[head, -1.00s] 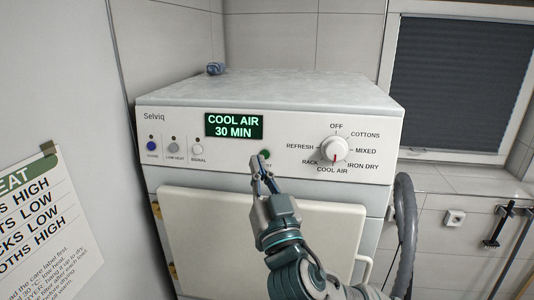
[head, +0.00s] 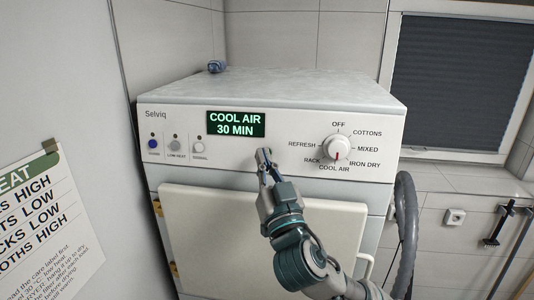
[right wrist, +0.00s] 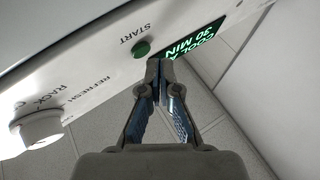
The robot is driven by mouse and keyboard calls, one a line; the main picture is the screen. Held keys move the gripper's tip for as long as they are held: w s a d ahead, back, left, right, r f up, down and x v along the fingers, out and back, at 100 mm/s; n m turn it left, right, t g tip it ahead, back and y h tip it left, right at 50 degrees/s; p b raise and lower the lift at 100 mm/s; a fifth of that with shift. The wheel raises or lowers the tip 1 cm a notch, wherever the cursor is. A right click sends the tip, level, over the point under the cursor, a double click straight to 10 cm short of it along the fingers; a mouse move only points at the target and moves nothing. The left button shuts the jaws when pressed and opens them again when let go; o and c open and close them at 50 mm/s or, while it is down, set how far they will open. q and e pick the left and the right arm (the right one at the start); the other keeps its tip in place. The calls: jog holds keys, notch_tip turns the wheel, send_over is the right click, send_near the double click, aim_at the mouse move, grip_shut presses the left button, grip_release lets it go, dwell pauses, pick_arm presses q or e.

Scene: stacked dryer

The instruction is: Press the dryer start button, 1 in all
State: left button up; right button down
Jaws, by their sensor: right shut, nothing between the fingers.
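The dryer (head: 270,190) is white, and its display (head: 236,123) reads COOL AIR 30 MIN in green. The green start button (right wrist: 141,49) shows in the right wrist view with START printed beside it. In the head view my right gripper (head: 264,152) hides the button. The gripper is shut and empty, with its fingertips at the control panel. In the right wrist view the fingertips (right wrist: 159,64) appear just beside and below the button; I cannot tell whether they touch it. My left gripper is not in view.
The program dial (head: 337,147) points toward COOL AIR. Blue, grey and white buttons (head: 175,145) sit left of the display. A grey hose (head: 405,225) hangs at the dryer's right side. A printed sheet (head: 45,220) hangs at the left. A small blue item (head: 216,66) lies on the dryer top.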

jog(key=shift+d, duration=0.5)
jog(key=shift+w+a, duration=0.2)
jog(key=shift+a, duration=0.4)
jog(key=shift+w+a, duration=0.15)
jog(key=shift+a, duration=0.25)
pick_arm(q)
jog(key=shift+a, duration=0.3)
pick_arm(e)
jog(key=shift+w+d, duration=0.1)
jog(key=shift+d, duration=0.45)
